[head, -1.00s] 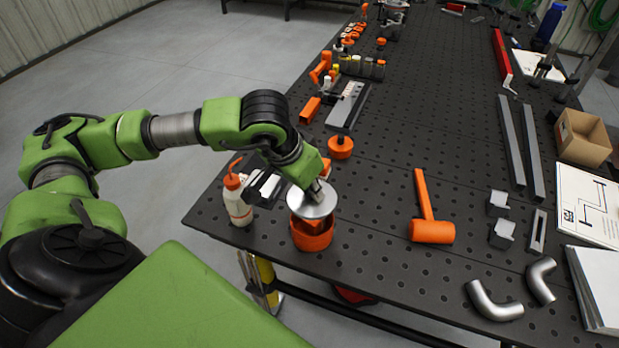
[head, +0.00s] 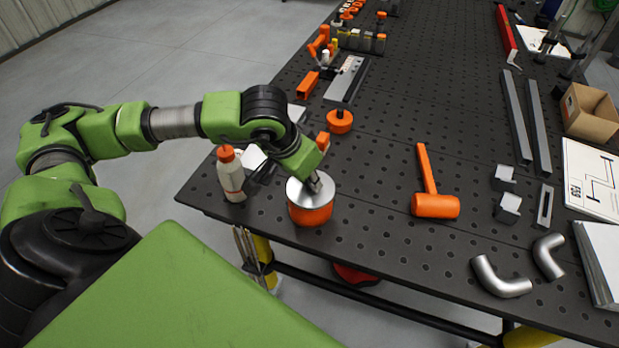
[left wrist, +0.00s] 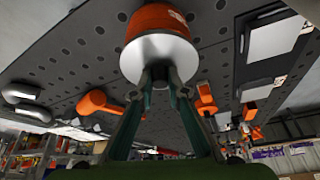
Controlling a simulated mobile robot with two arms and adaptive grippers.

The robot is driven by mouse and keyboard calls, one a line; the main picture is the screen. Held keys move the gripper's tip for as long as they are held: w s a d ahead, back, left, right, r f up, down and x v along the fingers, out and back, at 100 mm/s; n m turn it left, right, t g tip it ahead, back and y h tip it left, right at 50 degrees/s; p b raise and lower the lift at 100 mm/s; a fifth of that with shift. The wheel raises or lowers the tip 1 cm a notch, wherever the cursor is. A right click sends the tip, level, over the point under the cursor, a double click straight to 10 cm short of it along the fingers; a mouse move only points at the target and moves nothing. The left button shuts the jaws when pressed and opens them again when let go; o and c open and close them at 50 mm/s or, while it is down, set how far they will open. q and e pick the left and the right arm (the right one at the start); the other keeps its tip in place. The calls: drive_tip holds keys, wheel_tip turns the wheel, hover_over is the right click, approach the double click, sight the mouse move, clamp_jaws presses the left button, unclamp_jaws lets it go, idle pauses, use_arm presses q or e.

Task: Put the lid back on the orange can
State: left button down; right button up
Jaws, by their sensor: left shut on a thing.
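The orange can (head: 311,215) stands upright near the front left edge of the black perforated table. The silver lid (head: 302,192) lies over the top of the can and covers its opening. My left gripper (head: 314,184) is shut on the lid from above. In the left wrist view my left gripper's fingers (left wrist: 159,80) close on the middle of the lid (left wrist: 158,52), with the orange can (left wrist: 158,18) directly beyond it. I cannot tell whether the lid is fully seated. My right gripper is not in view.
A white bottle with an orange cap (head: 231,175) stands left of the can. An orange mallet (head: 434,204) lies to the right, with clear table between. Metal pipe elbows (head: 500,280) lie near the front right. An orange knobbed piece (head: 339,121) sits behind the can.

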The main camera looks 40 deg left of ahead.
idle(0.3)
use_arm(q)
drive_tip(key=shift+s+b, duration=0.1)
drive_tip(key=shift+b, duration=0.3)
idle(0.4)
drive_tip(key=shift+r+b, duration=0.1)
drive_tip(key=shift+b, duration=0.3)
idle(0.7)
drive_tip(key=shift+f+b, duration=0.2)
drive_tip(key=shift+b, duration=0.75)
idle(0.9)
idle(0.4)
drive_tip(key=c, duration=1.9)
unclamp_jaws()
drive_tip(key=o, duration=0.5)
